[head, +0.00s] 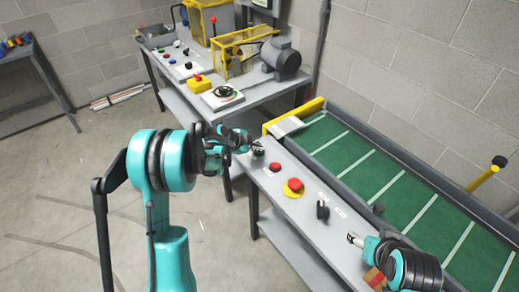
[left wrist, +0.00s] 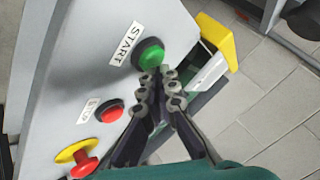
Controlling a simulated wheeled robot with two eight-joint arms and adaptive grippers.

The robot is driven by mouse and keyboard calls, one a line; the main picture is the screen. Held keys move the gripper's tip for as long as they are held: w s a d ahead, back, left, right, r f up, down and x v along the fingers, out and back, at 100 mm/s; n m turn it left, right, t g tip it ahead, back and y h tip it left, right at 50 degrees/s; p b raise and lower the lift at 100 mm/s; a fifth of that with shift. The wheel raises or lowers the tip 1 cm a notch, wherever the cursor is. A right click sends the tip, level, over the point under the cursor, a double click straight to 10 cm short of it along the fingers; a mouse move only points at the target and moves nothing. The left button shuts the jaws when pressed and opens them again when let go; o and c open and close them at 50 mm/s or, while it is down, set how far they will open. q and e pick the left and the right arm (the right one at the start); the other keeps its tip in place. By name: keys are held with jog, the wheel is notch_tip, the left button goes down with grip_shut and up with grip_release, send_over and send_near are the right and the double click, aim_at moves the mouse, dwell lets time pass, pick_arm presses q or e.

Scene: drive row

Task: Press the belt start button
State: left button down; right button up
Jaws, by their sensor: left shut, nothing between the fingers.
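The green start button (left wrist: 149,55) sits on the grey panel beside a START label (left wrist: 124,43) in the left wrist view. My left gripper (left wrist: 160,75) is shut and empty, its fingertips overlapping the button's lower edge; I cannot tell whether they touch it. In the head view the left gripper (head: 254,147) is over the far end of the panel, and its tips mostly hide the button. My right gripper (head: 354,238) is over the near part of the panel; its fingers are too small to judge.
A smaller red button (left wrist: 110,112) and a red mushroom button on a yellow base (head: 293,187) are along the same panel. A black knob (head: 322,209) is nearer. The green belt (head: 370,172) runs alongside. A second bench (head: 242,92) with controls and a motor stands behind.

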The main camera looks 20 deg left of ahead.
aim_at(258, 153)
pick_arm(q)
notch_tip(258, 153, up, 6)
jog(key=p, duration=0.4)
dwell(0.3)
dwell(0.6)
jog(key=s+d+r+n+y, duration=0.1)
jog(key=s+d+r+n, duration=0.15)
jog(key=s+r, duration=0.35)
jog(key=s+d+r+n+y, duration=0.1)
jog(key=s+r+n, duration=0.35)
jog(key=s, duration=0.45)
jog(key=s+n+y, duration=0.2)
jog(key=s+n, duration=0.6)
jog(key=s, duration=1.2)
jog(key=shift+s+a+f+g+y, duration=0.2)
jog(key=shift+g+y, duration=0.1)
jog(key=shift+y, duration=0.1)
